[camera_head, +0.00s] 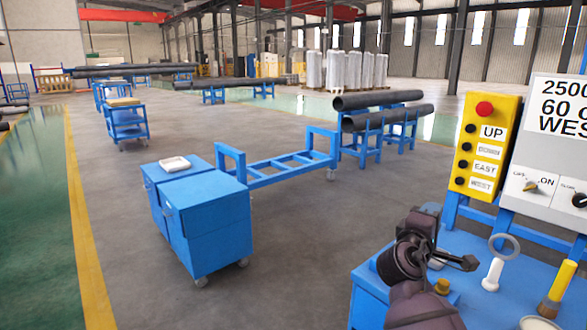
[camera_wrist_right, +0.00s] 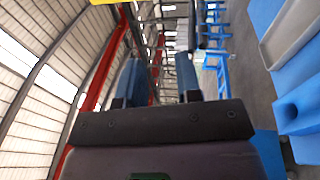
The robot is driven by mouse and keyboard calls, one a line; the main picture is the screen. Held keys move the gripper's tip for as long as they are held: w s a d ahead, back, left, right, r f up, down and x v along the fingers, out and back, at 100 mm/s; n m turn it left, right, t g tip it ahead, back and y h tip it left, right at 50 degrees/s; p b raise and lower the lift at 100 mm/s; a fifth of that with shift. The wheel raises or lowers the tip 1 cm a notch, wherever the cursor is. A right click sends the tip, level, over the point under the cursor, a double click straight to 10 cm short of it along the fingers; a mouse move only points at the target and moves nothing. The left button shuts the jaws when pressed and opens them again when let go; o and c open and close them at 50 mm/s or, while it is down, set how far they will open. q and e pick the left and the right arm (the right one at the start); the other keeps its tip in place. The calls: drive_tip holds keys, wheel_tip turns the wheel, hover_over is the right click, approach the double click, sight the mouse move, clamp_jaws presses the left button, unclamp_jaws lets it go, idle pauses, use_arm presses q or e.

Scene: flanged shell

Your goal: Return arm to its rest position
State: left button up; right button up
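My right arm is folded at the lower right of the head view, above the blue workbench (camera_head: 460,300). Its dark gripper (camera_head: 466,262) points right, towards the white ringed part, and is apart from it as far as I can see. In the right wrist view my right gripper (camera_wrist_right: 158,72) has its two blue-grey fingers spread apart with nothing between them. My left arm and gripper are not in view.
Blue cabinets (camera_head: 207,225) stand left; open floor lies between.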

drive_tip(key=s+a+f+m+t+y, duration=0.1)
drive_tip(key=s+a+f+m+y, duration=0.2)
drive_tip(key=s+f+y, duration=0.4)
drive_tip(key=s+a+f+m+t+y, duration=0.1)
drive_tip(key=s+a+f+m+y, duration=0.3)
drive_tip(key=f, duration=0.6)
drive_tip(key=s+d+f+g, duration=0.1)
drive_tip(key=s+f+g, duration=0.1)
drive_tip(key=s+f, duration=0.3)
drive_tip(key=s+d+f+m+g+y+p, duration=0.1)
drive_tip(key=s+f, duration=0.5)
drive_tip(key=s, duration=0.8)
drive_tip(key=s+d+f+m+g+y, duration=0.1)
drive_tip(key=s+d+f+g, duration=0.1)
drive_tip(key=s+f, duration=0.4)
drive_tip(key=s, duration=0.3)
drive_tip(key=shift+s+d+g+p, duration=0.2)
drive_tip(key=shift+s+g+p, duration=0.05)
drive_tip(key=shift+g+p, duration=0.15)
